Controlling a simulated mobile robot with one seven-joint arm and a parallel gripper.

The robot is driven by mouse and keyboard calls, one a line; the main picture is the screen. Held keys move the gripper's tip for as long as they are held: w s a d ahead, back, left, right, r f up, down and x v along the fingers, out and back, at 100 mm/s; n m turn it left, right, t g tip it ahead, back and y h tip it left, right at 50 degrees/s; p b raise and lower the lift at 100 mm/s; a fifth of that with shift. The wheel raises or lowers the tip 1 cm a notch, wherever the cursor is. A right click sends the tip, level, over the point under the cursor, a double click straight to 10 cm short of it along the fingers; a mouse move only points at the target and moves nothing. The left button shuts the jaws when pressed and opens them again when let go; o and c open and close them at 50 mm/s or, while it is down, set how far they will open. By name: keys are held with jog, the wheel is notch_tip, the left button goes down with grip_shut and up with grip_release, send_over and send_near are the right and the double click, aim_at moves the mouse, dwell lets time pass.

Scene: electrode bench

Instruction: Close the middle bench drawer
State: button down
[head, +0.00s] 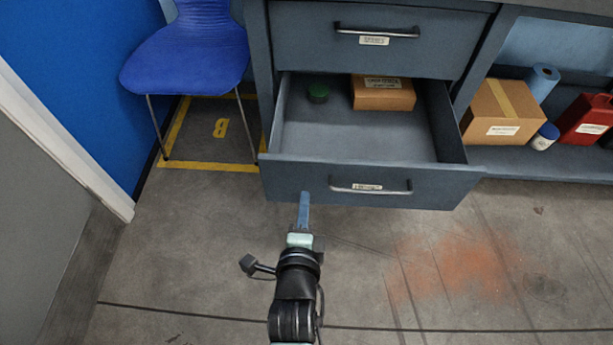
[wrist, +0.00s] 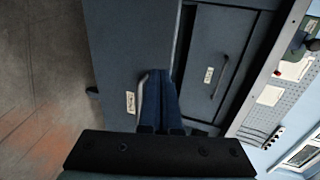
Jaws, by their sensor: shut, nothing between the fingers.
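The open drawer (head: 365,138), below a shut upper drawer, is pulled well out of the blue-grey bench. Its front panel (head: 285,180) has a bar handle (head: 370,190) with a white label. Inside lie a small cardboard box (head: 383,95) and a dark green round object (head: 318,93). My gripper (head: 304,196) is shut and empty, at the drawer front just left of the handle. In the wrist view my fingers (wrist: 162,88) overlap the drawer front (wrist: 122,50) beside its handle (wrist: 141,92). I cannot tell whether they touch it.
The shut upper drawer (head: 385,18) has its own handle. A blue chair (head: 190,55) stands left of the bench. A shelf at right holds a cardboard box (head: 502,112), a blue roll (head: 543,80) and a red container (head: 587,118). The floor in front is clear.

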aim_at(308, 165)
jog(key=x, duration=0.2)
jog(key=b+x, duration=0.1)
jog(key=x, duration=0.3)
jog(key=shift+w+r+b, duration=0.3)
jog(key=shift+w+b, duration=0.1)
jog(key=shift+w, duration=0.6)
